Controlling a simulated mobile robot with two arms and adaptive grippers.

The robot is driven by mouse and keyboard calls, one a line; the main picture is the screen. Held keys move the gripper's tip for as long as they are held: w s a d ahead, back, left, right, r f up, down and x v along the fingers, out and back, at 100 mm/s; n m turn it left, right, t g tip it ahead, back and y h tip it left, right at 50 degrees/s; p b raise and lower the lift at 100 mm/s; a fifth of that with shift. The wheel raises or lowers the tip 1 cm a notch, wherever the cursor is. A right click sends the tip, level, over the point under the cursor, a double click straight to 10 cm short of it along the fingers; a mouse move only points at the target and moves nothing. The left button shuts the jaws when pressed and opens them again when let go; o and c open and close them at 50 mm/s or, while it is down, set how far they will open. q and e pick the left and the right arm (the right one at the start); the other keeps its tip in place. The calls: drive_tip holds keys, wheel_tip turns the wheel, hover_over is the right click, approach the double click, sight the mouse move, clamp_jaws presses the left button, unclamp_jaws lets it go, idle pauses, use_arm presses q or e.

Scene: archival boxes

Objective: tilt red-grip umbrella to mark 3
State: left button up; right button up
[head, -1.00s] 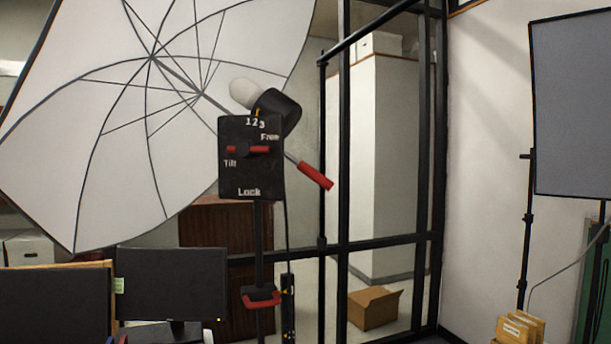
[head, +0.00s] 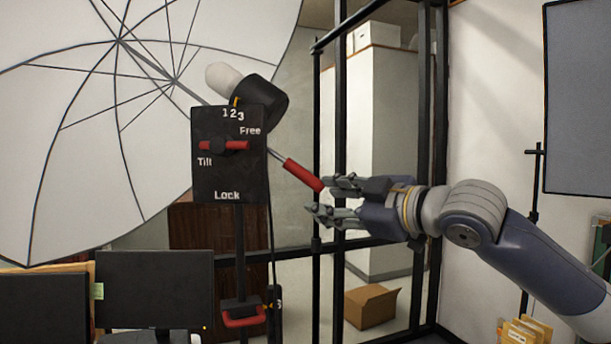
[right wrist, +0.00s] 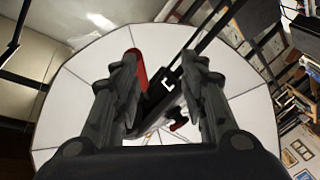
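The white umbrella (head: 85,120) hangs at the left in the head view, its shaft running down right to the red grip (head: 302,174). A black panel (head: 229,178) carries marks 1, 2, 3 (head: 233,114) and the words Tilt, Free and Lock. Its red lever (head: 224,146) lies level; a small orange pointer is near the middle of the marks. My right gripper (head: 322,197) is open at the grip's lower end. In the right wrist view the red grip (right wrist: 138,68) shows beside the left finger of the open gripper (right wrist: 160,78); contact is unclear. My left gripper is not in view.
A black stand with a red clamp handle (head: 244,320) holds the panel. Monitors (head: 155,290) stand at lower left. A black-framed glass partition (head: 341,130) is behind the grip. An open cardboard box (head: 371,306) lies on the floor, and a grey panel (head: 580,100) stands at right.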

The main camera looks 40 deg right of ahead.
sight(309, 174)
wheel_tip(309, 174, up, 4)
drive_tip(key=s, duration=0.2)
drive_tip(key=shift+t, duration=0.4)
drive_tip(key=w+p, duration=0.5)
drive_tip(key=w, duration=0.4)
use_arm(q)
drive_tip(key=shift+s+r, duration=0.1)
drive_tip(key=shift+r, duration=2.55)
use_arm(e)
drive_tip(key=shift+w+a+f, duration=0.1)
drive_tip(key=shift+w+f, duration=0.1)
drive_tip(key=shift+w, duration=0.55)
drive_tip(key=shift+c, duration=0.4)
use_arm(q)
drive_tip(key=shift+d, duration=0.15)
use_arm(e)
clamp_jaws()
